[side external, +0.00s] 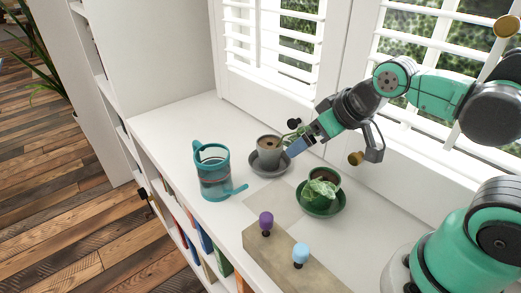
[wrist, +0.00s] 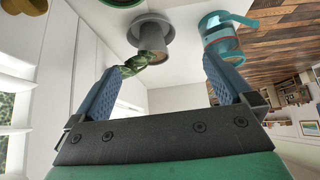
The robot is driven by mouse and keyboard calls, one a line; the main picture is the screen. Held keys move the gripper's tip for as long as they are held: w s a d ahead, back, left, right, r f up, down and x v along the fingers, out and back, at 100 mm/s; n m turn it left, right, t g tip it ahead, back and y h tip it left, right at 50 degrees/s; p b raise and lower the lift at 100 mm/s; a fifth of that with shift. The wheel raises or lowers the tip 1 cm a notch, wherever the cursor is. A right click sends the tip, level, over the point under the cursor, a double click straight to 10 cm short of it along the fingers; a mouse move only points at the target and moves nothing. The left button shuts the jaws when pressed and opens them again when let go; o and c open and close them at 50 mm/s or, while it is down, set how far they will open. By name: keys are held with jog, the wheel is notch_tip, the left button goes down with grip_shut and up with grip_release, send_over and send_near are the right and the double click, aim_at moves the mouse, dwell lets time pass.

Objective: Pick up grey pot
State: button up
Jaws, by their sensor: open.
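The grey pot (side external: 268,155) stands upright on a grey saucer (side external: 257,169) on the white shelf top. Brown soil shows inside it, and green leaves (side external: 289,137) show at its right side by my gripper. My gripper (side external: 292,147) is just to the right of the pot, open, with its blue fingers pointing down and left. In the wrist view the grey pot (wrist: 152,36) is beyond the fingertips, roughly between their directions, and the leaves (wrist: 136,65) are near the left fingertip. No finger clearly touches the pot; the side view partly hides the gap.
A teal watering can (side external: 213,172) stands left of the grey pot. A green pot (side external: 322,179) with leaves sits on a green saucer (side external: 320,208) in front and right. A wooden block (side external: 285,262) near the front holds a purple and a light-blue knobbed tool. Shuttered windows rise behind.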

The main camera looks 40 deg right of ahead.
jog(key=n+g+y, duration=0.1)
jog(key=n+y, duration=0.1)
jog(key=n, duration=0.2)
send_near(272, 141)
notch_tip(272, 141, down, 3)
jog(key=w+a, duration=0.1)
jog(key=a, duration=0.1)
jog(key=shift+x, duration=2.8)
jog(key=shift+w+d, duration=0.1)
jog(key=shift+d, duration=0.1)
grip_shut()
jog(key=shift+r, duration=0.15)
notch_tip(272, 141, up, 23)
jog(key=shift+n, duration=0.3)
jog(key=shift+w+f, duration=0.1)
jog(key=shift+f, duration=0.1)
